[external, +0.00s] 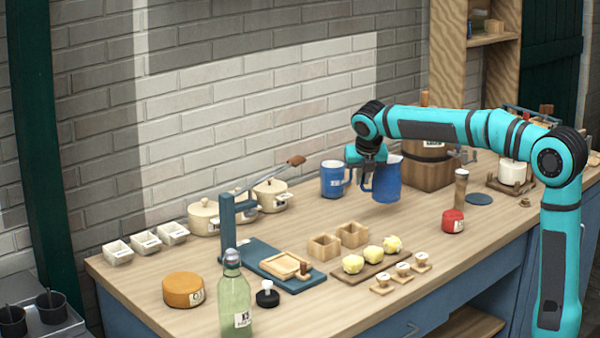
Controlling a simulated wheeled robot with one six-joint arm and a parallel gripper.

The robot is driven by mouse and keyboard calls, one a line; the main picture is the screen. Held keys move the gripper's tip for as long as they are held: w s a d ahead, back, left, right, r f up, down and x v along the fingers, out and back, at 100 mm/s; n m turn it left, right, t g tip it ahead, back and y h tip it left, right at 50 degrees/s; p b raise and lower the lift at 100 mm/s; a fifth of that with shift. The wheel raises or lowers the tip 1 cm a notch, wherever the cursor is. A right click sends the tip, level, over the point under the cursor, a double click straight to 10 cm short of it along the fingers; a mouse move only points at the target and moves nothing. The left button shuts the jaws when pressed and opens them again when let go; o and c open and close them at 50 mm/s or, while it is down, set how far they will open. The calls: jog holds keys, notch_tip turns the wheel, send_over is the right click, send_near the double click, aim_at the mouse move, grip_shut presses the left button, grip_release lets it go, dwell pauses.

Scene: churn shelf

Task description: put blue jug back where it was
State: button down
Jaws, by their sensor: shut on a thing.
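A blue jug (388,181) with a pale inside hangs in my gripper (368,168) toward the back middle of the wooden counter. My gripper is shut on its left side, seemingly at the handle, which my fingers partly hide. The jug is upright and seems a little above the counter; I cannot tell the exact gap. A second blue vessel (332,180) with a white label stands on the counter just left of it, apart from it. A flat dark blue disc (479,199) lies bare on the counter to the right.
A wooden tub (428,166) stands close behind the jug on the right. Small wooden boxes (323,247) and a board with yellow lumps (373,258) lie in front.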

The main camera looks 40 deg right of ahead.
jog(key=shift+f, duration=2.4)
jog(key=shift+f, duration=0.1)
jog(key=c, duration=1.5)
grip_release()
jog(key=v, duration=1.2)
